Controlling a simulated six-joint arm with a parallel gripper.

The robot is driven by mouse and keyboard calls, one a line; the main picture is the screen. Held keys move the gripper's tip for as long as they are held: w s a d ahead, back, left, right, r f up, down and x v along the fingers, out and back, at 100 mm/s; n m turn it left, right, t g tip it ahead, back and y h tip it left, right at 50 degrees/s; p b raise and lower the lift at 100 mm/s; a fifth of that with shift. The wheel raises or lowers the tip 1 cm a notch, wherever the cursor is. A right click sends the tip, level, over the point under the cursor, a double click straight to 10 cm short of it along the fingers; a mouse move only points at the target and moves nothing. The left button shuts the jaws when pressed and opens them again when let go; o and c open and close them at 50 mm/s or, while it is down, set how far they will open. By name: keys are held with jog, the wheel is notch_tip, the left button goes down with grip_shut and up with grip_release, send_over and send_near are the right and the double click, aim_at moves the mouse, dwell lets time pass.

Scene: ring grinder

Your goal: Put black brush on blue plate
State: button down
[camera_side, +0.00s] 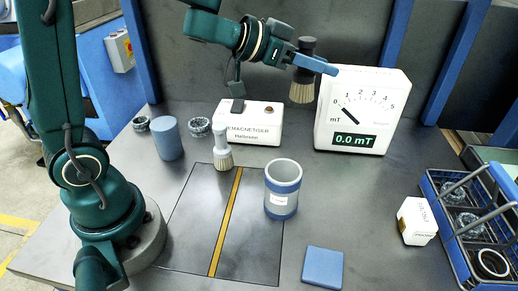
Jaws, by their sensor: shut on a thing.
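The black brush (303,87) has a dark handle and pale bristles. It hangs upright, bristles down, high in the air at the back, just left of the meter. My gripper (308,63) is shut on its handle, and a blue finger crosses the front of it. The far finger is mostly hidden. The blue plate (323,267) is a flat square lying on the table at the front, right of centre. It is bare, and the brush is well above and behind it.
A light-handled brush (222,153) stands near the marked panel. A grey-blue cup (283,189) stands behind the plate. The demagnetiser box (248,123), meter (361,112) and blue cylinder (168,139) stand at the back. A white box (416,221) and wire basket (456,235) are right.

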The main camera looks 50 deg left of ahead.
jog(key=s+d+f+m+g+h, duration=0.1)
jog(key=s+d+m+g+h, duration=0.35)
jog(key=d+m, duration=0.2)
jog(key=m+g+h, duration=0.4)
jog(key=m+g, duration=0.1)
jog(key=g, duration=0.1)
send_over(339, 276)
jog(key=shift+f, duration=7.7)
jog(key=shift+f, duration=0.2)
jog(key=c, duration=0.6)
grip_release()
